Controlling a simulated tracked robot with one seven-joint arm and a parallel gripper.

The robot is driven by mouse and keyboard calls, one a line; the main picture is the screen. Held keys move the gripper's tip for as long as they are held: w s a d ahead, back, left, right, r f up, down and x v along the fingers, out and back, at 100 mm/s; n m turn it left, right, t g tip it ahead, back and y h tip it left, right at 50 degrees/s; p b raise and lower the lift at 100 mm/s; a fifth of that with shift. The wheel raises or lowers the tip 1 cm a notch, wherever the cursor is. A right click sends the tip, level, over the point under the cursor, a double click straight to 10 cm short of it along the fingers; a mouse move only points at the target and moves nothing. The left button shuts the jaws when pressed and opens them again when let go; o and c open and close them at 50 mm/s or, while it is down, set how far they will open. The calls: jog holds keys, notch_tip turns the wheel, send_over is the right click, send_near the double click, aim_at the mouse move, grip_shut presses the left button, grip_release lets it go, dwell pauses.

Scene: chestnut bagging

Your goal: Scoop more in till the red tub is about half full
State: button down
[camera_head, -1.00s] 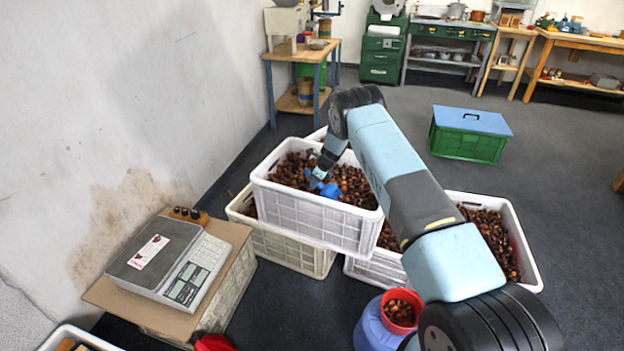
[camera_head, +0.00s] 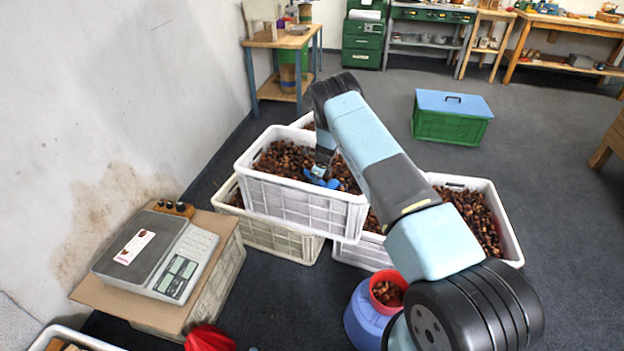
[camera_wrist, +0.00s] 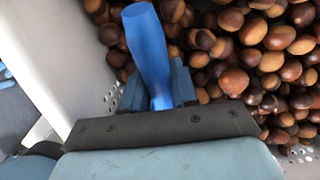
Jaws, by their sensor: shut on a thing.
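The red tub (camera_head: 388,291) sits on top of a blue keg-like container at the bottom centre of the head view. Brown chestnuts lie inside it, below its rim. My gripper (camera_head: 322,172) is down inside the upper white crate (camera_head: 300,204), over the chestnuts. It is shut on the blue scoop (camera_head: 325,182), whose handle (camera_wrist: 149,50) stands between the fingers in the wrist view. The scoop's bowl is mostly hidden, so I cannot tell what it holds. Loose chestnuts (camera_wrist: 262,52) fill the crate around it.
More white crates of chestnuts stand below and to the right (camera_head: 512,240). A scale (camera_head: 155,255) rests on cardboard at the left. A red thing (camera_head: 208,338) lies at the bottom. A green box with a blue lid (camera_head: 452,117) stands on open floor.

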aim_at(323, 183)
jog(key=shift+s+d+f+g+h, duration=0.25)
jog(key=shift+s+d+f+h, duration=0.15)
jog(key=shift+d, duration=0.25)
jog(key=shift+s+d+f+g+h, duration=0.3)
jog(key=shift+s+d+h, duration=0.1)
jog(key=shift+d, duration=0.2)
jog(key=shift+w+a+r+g+h, duration=0.15)
jog(key=shift+a+r+g+h, duration=0.1)
jog(key=shift+r+h, duration=0.4)
jog(key=shift+h, duration=0.25)
jog(key=shift+g+h, duration=0.5)
jog(key=shift+v, duration=4.5)
jog(key=shift+d, duration=0.2)
jog(key=shift+r, duration=0.1)
